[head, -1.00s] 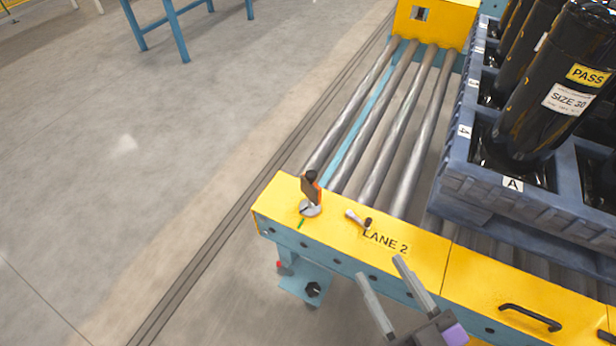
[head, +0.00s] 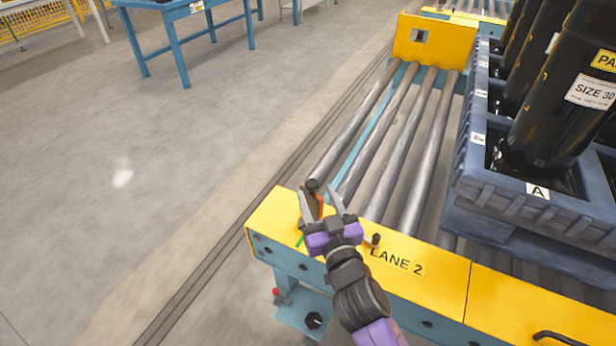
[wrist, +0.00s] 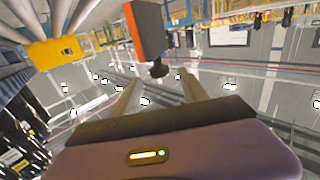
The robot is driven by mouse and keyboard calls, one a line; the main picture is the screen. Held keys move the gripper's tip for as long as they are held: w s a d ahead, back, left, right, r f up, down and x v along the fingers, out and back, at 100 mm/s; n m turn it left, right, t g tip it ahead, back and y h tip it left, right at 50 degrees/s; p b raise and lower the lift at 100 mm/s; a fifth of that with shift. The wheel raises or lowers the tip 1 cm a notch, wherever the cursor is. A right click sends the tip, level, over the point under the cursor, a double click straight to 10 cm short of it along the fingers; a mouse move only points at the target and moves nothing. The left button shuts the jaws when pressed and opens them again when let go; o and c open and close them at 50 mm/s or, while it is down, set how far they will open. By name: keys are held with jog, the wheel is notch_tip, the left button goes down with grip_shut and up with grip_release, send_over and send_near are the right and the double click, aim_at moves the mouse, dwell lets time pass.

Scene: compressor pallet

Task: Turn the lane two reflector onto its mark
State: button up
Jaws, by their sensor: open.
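The lane two reflector (head: 316,200), a dark plate with an orange edge and a black knob on top, stands on the yellow end plate (head: 272,222) left of the LANE 2 lettering. A green mark (head: 299,240) shows on the plate near its foot. My gripper (head: 319,191) is open, with one finger on each side of the reflector in the head view; contact cannot be told. In the wrist view, the grey and orange reflector (wrist: 149,30) is just past my open fingertips (wrist: 157,84). My gripper hides the reflector's base.
A small black-knobbed lever (head: 375,240) sits close right of my gripper. Steel rollers (head: 398,140) run behind the plate. A blue-grey crate (head: 490,205) of black cylinders stands right. Open floor (head: 120,230) lies left.

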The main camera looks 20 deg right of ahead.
jog(key=w+p, duration=0.1)
jog(key=w, duration=0.6)
jog(key=shift+w+d, duration=0.15)
jog(key=shift+w, duration=0.25)
jog(key=shift+c, duration=0.2)
grip_shut()
